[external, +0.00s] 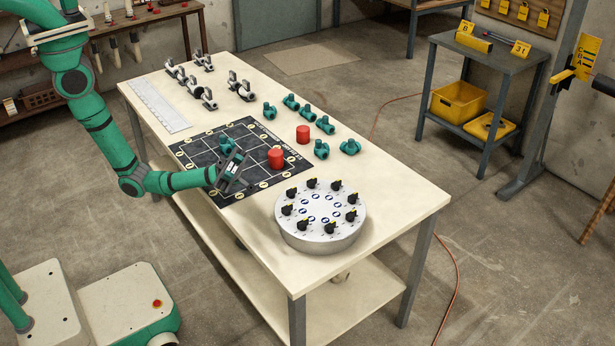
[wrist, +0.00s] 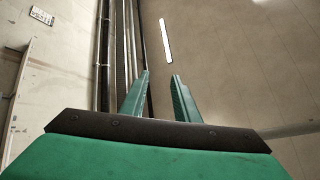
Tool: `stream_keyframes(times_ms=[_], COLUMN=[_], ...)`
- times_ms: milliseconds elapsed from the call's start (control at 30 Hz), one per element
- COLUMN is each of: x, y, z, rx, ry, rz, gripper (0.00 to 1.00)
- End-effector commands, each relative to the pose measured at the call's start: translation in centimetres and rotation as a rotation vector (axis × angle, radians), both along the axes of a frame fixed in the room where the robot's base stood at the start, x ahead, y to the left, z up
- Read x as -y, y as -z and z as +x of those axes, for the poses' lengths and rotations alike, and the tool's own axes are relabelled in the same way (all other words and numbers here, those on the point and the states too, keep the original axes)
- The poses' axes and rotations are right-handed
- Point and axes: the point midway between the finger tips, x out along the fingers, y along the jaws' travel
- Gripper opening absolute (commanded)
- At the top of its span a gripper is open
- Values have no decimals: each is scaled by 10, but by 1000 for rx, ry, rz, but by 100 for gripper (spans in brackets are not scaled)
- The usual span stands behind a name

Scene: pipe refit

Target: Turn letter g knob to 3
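A round grey drum (external: 320,240) stands near the right front end of the table. Several black knobs with yellow marks ring its top, around blue-and-white round labels. The letters and numbers are too small to read, so I cannot tell which knob is g. My gripper (external: 236,168) is over the black grid mat, left of and apart from the drum. In the wrist view my gripper (wrist: 161,76) has its two green fingers apart with nothing between them. That view faces a wall and ceiling, and no knob shows in it.
The black grid mat (external: 207,193) holds a red cylinder (external: 276,157); another red cylinder (external: 303,134) stands behind it. Several teal pipe fittings (external: 321,149) lie at the table's far side. Grey clamps (external: 205,97) and a white ruler strip (external: 159,105) are farther left. A side table (external: 480,60) stands behind.

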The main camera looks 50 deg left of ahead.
Motion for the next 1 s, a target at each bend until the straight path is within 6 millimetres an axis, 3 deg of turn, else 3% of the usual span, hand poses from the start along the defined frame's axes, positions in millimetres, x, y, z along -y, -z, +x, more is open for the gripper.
stream_keyframes(times_ms=[100,333,567,767,1000], x=[27,64,86,92,82], y=[3,27,65,100,128], z=[-17,-40,-41,-16,48], rx=[126,343,574,766,976], ry=[103,269,405,480,497], rz=[75,245,474,714,1045], gripper=[28,28,28,28,28])
